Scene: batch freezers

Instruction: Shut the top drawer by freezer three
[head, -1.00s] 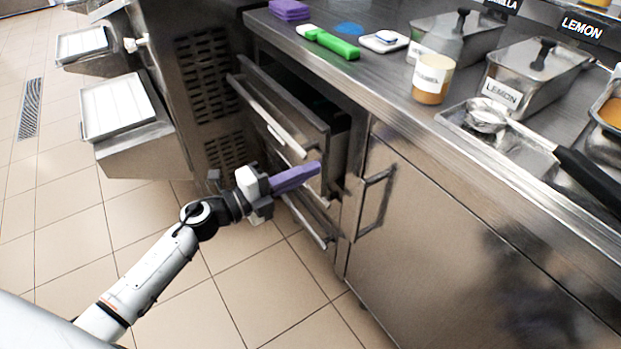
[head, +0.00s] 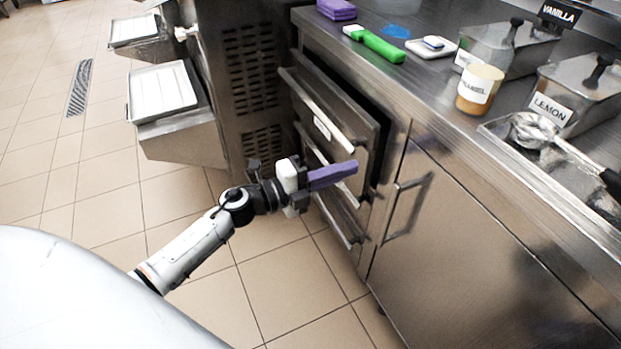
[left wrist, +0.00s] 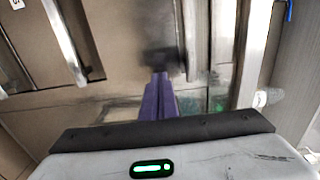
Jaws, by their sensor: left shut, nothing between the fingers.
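The top drawer (head: 350,103) is in the steel counter in the head view, with a long bar handle (head: 315,112). Its front stands slightly out from the cabinet, with a narrow dark gap along its upper right edge. My left gripper (head: 350,169) has purple fingers pressed together with nothing between them. Its tips overlap the drawer front near the handle's right end; I cannot tell whether they touch it. The purple fingers also show in the left wrist view (left wrist: 158,98), pointing at a dark, blurred metal surface. My right gripper is not in view.
Lower drawer handles (head: 335,222) sit below the top drawer. A cabinet door handle (head: 408,205) juts out to the right. Tiled floor (head: 290,290) is clear in front.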

